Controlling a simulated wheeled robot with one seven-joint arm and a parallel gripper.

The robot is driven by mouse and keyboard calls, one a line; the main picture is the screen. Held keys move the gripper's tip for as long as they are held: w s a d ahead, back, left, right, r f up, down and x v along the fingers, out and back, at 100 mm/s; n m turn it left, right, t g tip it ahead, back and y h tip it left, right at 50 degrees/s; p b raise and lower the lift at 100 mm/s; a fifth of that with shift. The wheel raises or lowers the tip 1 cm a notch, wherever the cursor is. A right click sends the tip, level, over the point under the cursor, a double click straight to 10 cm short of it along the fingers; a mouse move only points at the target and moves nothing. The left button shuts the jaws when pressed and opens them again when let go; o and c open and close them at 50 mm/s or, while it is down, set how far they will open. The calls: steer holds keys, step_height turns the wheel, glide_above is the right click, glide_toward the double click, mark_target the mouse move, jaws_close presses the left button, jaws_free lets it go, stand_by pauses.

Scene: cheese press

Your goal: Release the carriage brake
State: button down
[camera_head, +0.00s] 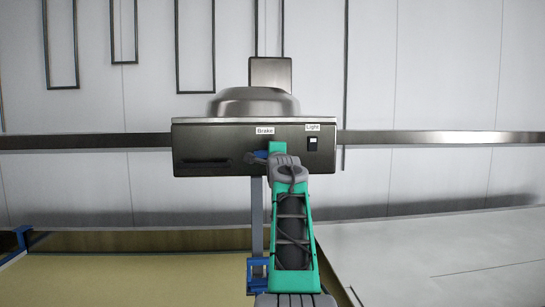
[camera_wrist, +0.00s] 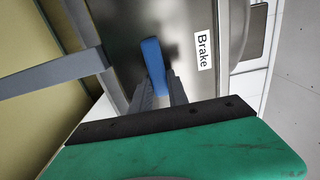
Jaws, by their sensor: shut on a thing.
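The metal carriage (camera_head: 210,145) hangs on a horizontal rail and has a white "Brake" label (camera_head: 265,131) on its front, which also shows in the wrist view (camera_wrist: 202,47). A blue brake handle (camera_wrist: 152,56) sticks out near this label. My gripper (camera_wrist: 164,88) is shut on the blue handle; its grey fingers lie on either side of the handle's near end. In the head view, my arm hides most of the handle and the fingers.
A "Light" switch (camera_head: 312,143) sits right of the brake label. The metal rail (camera_head: 440,137) runs along the wall on both sides. A grey vertical bar (camera_head: 257,215) with a blue bracket (camera_head: 256,272) stands below the carriage. A tan-floored basin (camera_head: 120,280) lies at lower left.

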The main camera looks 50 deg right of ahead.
steer(key=c, duration=1.3)
jaws_free()
steer(key=b+v, duration=0.4)
steer(key=v, duration=0.3)
steer(key=shift+s+a, duration=0.2)
steer(key=shift+s, duration=0.15)
